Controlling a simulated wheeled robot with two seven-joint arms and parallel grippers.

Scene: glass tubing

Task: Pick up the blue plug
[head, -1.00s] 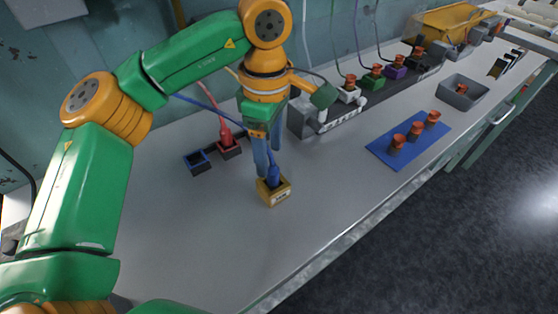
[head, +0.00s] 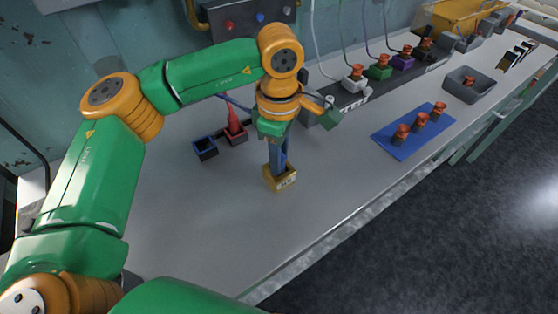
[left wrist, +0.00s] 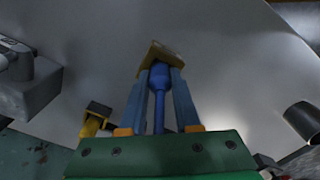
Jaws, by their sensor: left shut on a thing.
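The blue plug (left wrist: 160,80) stands upright in the small yellow socket box (head: 279,181), which also shows in the left wrist view (left wrist: 161,53). My left gripper (head: 279,163) points down over the box. Its two blue-grey fingers are shut on the plug, one on each side, as the left wrist view (left wrist: 160,72) shows. In the head view the fingers hide most of the plug. My right gripper is not in view.
A blue mat (head: 395,150) with orange-topped pieces and a grey bin (head: 452,92) lie to the right. The bench front is clear.

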